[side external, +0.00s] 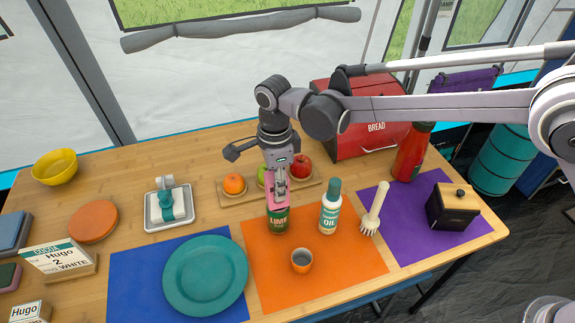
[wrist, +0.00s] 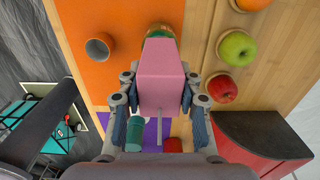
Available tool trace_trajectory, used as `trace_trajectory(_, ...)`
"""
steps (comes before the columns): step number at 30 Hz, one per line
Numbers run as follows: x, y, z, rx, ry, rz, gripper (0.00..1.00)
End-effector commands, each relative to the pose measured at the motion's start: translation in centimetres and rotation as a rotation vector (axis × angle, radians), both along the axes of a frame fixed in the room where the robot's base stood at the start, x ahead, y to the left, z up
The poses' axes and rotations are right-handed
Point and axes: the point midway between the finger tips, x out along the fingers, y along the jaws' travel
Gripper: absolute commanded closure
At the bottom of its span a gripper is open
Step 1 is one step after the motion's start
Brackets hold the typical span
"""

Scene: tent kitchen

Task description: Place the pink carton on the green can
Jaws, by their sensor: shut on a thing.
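The pink carton (side external: 271,207) is held between the fingers of my gripper (side external: 277,182), which points down over the orange mat. In the wrist view, the pink carton (wrist: 162,72) sits between both fingers of my gripper (wrist: 160,82). The green can (side external: 278,221), labelled LIME, stands upright on the orange mat directly below the carton. The carton hides the can's top; I cannot tell whether they touch. In the wrist view, only part of the can (wrist: 160,31) shows beyond the carton's end.
An oil bottle (side external: 330,208) stands close right of the can. Fruit, including a red apple (side external: 300,166), sits on a board behind. A teal plate (side external: 205,275) lies at front left.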

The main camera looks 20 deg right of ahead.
Motion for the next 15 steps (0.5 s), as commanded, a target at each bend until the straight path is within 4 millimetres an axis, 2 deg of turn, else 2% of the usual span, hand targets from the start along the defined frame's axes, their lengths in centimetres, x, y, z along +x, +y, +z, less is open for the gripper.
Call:
trace_trajectory(10,0.02,-0.02,-0.3,0.0,0.0,0.0,0.82)
trace_trajectory(11,0.02,-0.02,-0.32,0.0,0.0,0.0,0.62)
trace_trajectory(13,0.02,-0.02,-0.29,0.0,0.0,0.0,0.43)
trace_trajectory(15,0.02,-0.02,-0.29,0.0,0.0,0.0,0.43)
